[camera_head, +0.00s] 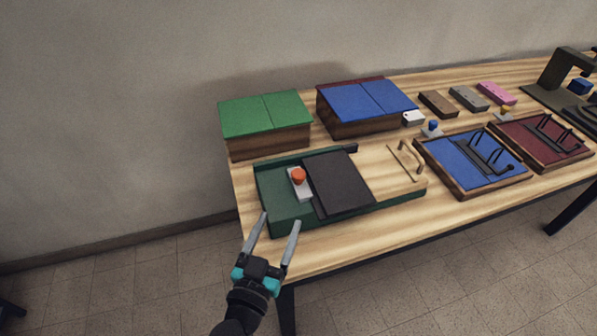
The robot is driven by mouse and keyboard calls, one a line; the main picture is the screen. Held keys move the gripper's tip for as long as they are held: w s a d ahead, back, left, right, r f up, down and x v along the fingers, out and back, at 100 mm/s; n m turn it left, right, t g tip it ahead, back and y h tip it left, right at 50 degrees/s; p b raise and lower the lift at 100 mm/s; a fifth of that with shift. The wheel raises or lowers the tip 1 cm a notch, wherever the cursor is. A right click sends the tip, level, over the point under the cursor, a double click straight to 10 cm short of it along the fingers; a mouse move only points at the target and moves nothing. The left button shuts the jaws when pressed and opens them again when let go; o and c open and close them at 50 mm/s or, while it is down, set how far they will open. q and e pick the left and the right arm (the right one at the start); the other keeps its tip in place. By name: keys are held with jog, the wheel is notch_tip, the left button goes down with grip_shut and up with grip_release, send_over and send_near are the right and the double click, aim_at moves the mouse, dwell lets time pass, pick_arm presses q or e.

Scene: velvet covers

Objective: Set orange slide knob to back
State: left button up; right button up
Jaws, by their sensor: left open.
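The orange slide knob (299,176) sits on a light grey base plate (304,192) in the left part of a green tray (275,213) on the table. The knob is near the back end of its plate, whose front part shows bare. A dark flat panel (340,184) lies right of the knob. My left gripper (281,221) is open and empty, its fingers pointing toward the tray at the table's front left corner. It is in front of the knob and apart from it in the picture. My right gripper is not in view.
Behind the tray stand a green-topped box (265,115) and a blue-topped box (367,104). To the right are a blue board (450,170) and a red board (570,151) with black wire parts. The table's front edge runs close to my gripper.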

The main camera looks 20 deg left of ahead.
aim_at(296, 179)
pick_arm(q)
jog(key=w+b, duration=0.1)
jog(key=w, duration=1.4)
jog(key=shift+w+a+b, duration=0.1)
jog(key=shift+b, duration=0.2)
jog(key=shift+c, duration=0.4)
grip_shut()
dwell(0.5)
